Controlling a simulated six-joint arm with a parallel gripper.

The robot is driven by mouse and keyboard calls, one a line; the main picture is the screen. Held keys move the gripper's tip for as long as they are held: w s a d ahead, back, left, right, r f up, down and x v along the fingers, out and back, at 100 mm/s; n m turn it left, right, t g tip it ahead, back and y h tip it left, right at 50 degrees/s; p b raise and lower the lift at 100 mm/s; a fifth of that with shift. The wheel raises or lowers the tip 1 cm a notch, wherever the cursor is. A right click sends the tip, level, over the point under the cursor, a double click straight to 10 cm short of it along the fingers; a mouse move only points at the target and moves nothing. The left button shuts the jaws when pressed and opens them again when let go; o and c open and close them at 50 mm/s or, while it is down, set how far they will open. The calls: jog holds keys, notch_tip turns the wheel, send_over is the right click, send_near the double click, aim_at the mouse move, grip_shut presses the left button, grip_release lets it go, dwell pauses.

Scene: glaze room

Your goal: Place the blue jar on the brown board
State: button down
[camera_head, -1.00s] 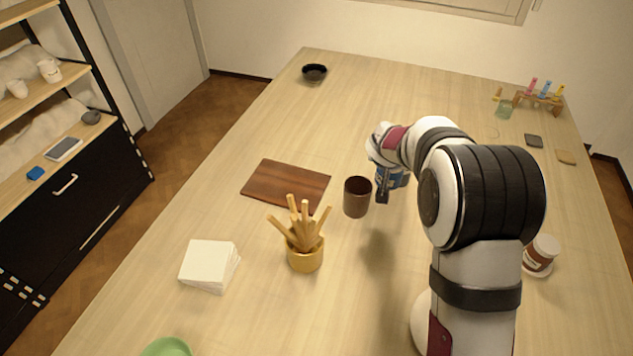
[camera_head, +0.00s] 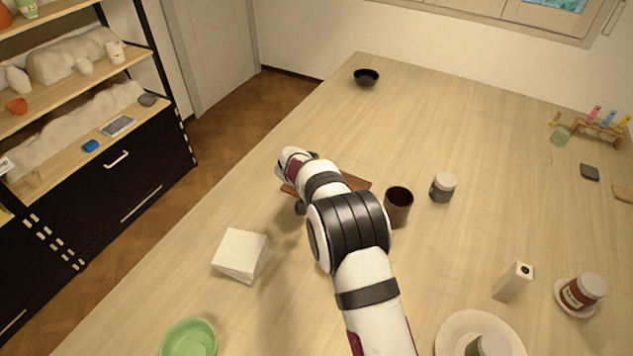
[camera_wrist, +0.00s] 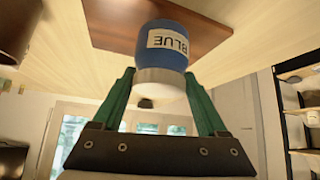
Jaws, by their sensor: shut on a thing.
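The brown board (camera_wrist: 207,40) lies on the table behind the jar in that view. I cannot tell whether the jar touches the board. In the head view the board (camera_head: 357,183) shows only in part beside my arm, and my gripper (camera_head: 300,207) is mostly hidden at its left. The jar is hidden there.
A dark brown cup (camera_head: 398,208) stands just right of the board, with a grey jar (camera_head: 442,188) beyond it. A stack of white squares (camera_head: 241,256) and a green bowl (camera_head: 189,338) lie nearer. A black bowl (camera_head: 366,77) is far back. The middle back is clear.

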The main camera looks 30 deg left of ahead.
jog(key=shift+f, duration=1.55)
